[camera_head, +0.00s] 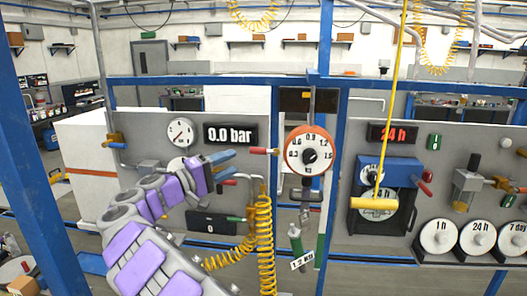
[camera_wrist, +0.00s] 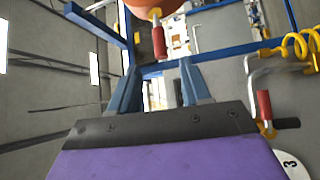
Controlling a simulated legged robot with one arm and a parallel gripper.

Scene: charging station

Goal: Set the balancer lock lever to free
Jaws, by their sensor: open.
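The balancer (camera_head: 308,150) is a round orange housing with a numbered dial, hanging from the frame. A lever with a red grip (camera_head: 262,151) sticks out from its left side, roughly level. In the wrist view the red grip (camera_wrist: 159,41) hangs from the orange housing (camera_wrist: 150,6), just beyond my fingertips and between them. My gripper (camera_head: 234,160) is left of the lever and slightly lower in the head view. In the wrist view its blue fingers (camera_wrist: 160,78) stand apart with nothing between them. I see no contact with the lever.
A second red-handled lever (camera_wrist: 264,106) is close at the right of my gripper in the wrist view.

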